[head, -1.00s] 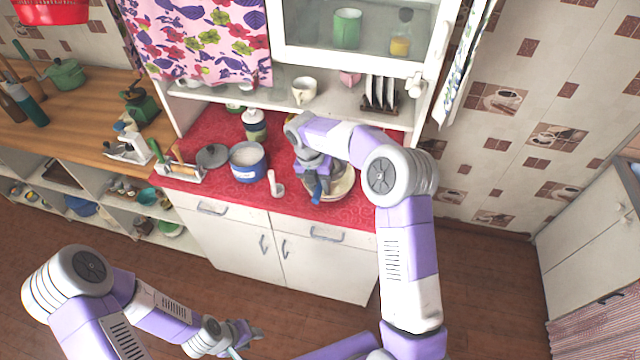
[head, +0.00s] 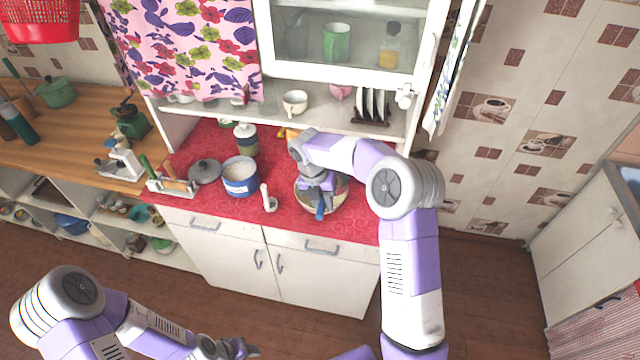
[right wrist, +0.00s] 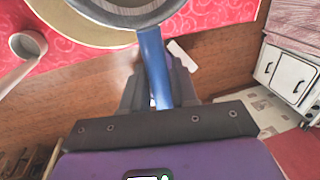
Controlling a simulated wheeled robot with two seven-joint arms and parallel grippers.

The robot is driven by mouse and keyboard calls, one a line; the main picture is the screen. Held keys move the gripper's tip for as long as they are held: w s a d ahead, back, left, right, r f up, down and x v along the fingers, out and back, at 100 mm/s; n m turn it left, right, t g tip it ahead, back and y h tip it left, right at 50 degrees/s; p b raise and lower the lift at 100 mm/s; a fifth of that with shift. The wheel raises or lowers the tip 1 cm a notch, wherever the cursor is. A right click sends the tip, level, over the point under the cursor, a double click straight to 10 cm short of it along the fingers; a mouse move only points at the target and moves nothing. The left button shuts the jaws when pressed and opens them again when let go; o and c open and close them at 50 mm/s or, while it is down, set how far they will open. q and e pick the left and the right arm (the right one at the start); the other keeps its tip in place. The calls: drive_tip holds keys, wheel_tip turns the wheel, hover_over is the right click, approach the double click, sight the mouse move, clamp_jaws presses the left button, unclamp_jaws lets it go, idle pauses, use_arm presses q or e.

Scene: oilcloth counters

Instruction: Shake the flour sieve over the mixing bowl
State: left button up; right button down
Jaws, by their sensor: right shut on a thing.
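The mixing bowl (head: 341,196) stands on the red counter, partly hidden by my right arm. Its pale rim (right wrist: 60,27) shows in the right wrist view. My right gripper (head: 319,196) is shut on the blue handle of the flour sieve (head: 320,212). In the right wrist view the handle (right wrist: 154,62) runs between the fingers up to the sieve's grey rim. The sieve is over the bowl; the gap between them and the sieve's contents are hidden. My left gripper (head: 238,348) is low at the bottom, away from the counter; its fingers are too small to read.
A blue pot (head: 240,182) with white contents, its grey lid (head: 204,171) and a white scoop (head: 268,200) are left of the bowl. A jar (head: 245,141) stands behind. A shelf (head: 325,118) with cups and a plate rack overhangs the back.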

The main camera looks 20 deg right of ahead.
drive_tip(key=w+a+p, duration=0.1)
drive_tip(key=a, duration=0.1)
drive_tip(key=w+a+p, duration=0.1)
drive_tip(key=w+a, duration=0.1)
drive_tip(key=shift+w+a+p, duration=0.15)
drive_tip(key=shift+a+p, duration=0.25)
drive_tip(key=s+d, duration=0.1)
drive_tip(key=d, duration=0.1)
drive_tip(key=s+d, duration=0.2)
drive_tip(key=shift+s+d, duration=0.15)
drive_tip(key=shift+d, duration=0.25)
drive_tip(key=shift+a, duration=0.1)
drive_tip(key=w+a, duration=0.1)
drive_tip(key=a, duration=0.1)
drive_tip(key=w+a+p, duration=0.1)
drive_tip(key=w+a, duration=0.1)
drive_tip(key=shift+w+a+p, duration=0.15)
drive_tip(key=shift+a+p, duration=0.15)
drive_tip(key=shift+d, duration=0.15)
